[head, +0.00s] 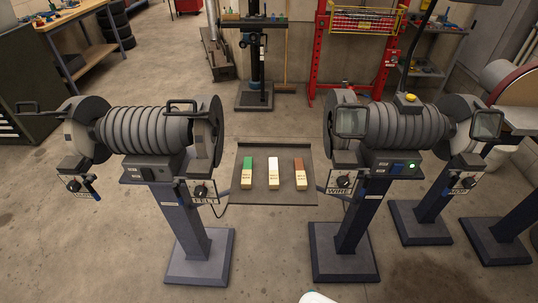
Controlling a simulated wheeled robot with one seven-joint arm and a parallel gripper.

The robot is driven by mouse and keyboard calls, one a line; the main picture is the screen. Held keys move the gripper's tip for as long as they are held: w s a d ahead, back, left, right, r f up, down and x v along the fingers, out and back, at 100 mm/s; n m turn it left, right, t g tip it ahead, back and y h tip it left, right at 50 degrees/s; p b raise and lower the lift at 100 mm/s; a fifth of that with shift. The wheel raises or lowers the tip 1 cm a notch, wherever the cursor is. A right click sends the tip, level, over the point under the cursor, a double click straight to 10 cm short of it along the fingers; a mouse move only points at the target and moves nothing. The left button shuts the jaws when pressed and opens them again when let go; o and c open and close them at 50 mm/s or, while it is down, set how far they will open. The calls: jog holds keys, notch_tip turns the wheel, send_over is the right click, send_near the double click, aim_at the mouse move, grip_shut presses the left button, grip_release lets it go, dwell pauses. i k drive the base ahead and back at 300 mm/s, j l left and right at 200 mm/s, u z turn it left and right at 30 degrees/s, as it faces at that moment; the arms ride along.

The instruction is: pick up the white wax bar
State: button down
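The white wax bar (272,166) lies on a dark tray (262,208) between two grinding machines. It is the middle one of three bars, with a pale, printed lower end. A green bar (247,167) lies to its left and a brown bar (299,168) to its right, both apart from it with small gaps. Nothing covers the white bar. My gripper is not in view; only a small white rounded piece, possibly part of my arm, shows at the bottom edge.
A grinder on a pedestal (197,258) stands left of the tray, another (345,262) right of it. Their control boxes flank the tray closely. The concrete floor (270,262) in front of the tray is clear. A drill press (254,95) and red frame stand behind.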

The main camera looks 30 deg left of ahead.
aim_at(274, 183)
jog(key=u, duration=1.3)
jog(key=i+l+u, duration=0.2)
jog(key=i+l, duration=0.2)
